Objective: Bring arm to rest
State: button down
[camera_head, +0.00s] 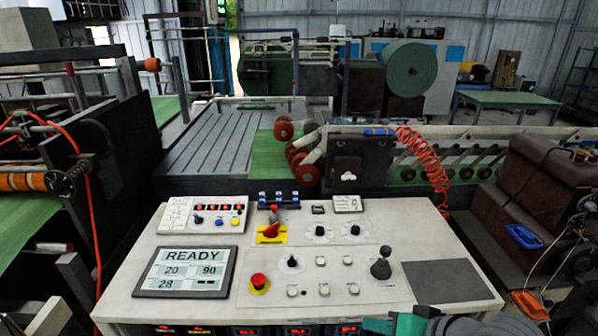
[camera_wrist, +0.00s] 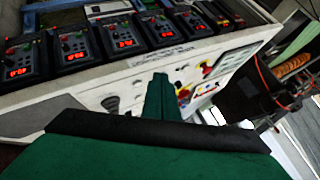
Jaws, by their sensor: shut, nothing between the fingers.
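My gripper (camera_head: 385,325) shows at the bottom edge of the head view, just in front of the control console (camera_head: 335,215); most of the arm is out of frame. In the wrist view my gripper (camera_wrist: 159,80) is green, with its two fingers together and nothing visible between them. I cannot tell the exact gap between the tips and the console.
The console top holds a READY display (camera_head: 185,270), a red emergency button (camera_head: 259,282), a red-yellow switch (camera_head: 271,232) and a black joystick (camera_head: 381,263). A brown stepped machine (camera_head: 540,190) with cables stands at right. A slatted conveyor (camera_head: 215,140) lies behind.

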jog(key=w+a+r+m+t+y, duration=0.1)
jog(key=w+a+r+t, duration=0.25)
jog(key=w+a, duration=0.2)
jog(key=w+a+r+m+t+y, duration=0.1)
jog(key=w+a+r+t+y, duration=0.1)
jog(key=w+a+t, duration=0.4)
notch_tip(320, 180, down, 3)
jog(key=s+a+m+t+h, duration=0.1)
jog(key=a+m+t+h, duration=0.1)
jog(key=a+m+h, duration=0.15)
jog(key=s+a+f+m+g+h, duration=0.25)
jog(key=s+f+h, duration=0.35)
jog(key=s+f, duration=0.95)
jog(key=s+d+f+n, duration=0.1)
jog(key=s+f+n, duration=0.2)
jog(key=s, duration=0.8)
jog(key=s+d+f+n+g, duration=0.1)
jog(key=s+f+n, duration=0.2)
jog(key=s+n, duration=0.3)
jog(key=shift+s+y, duration=0.45)
jog(key=shift+s, duration=1.9)
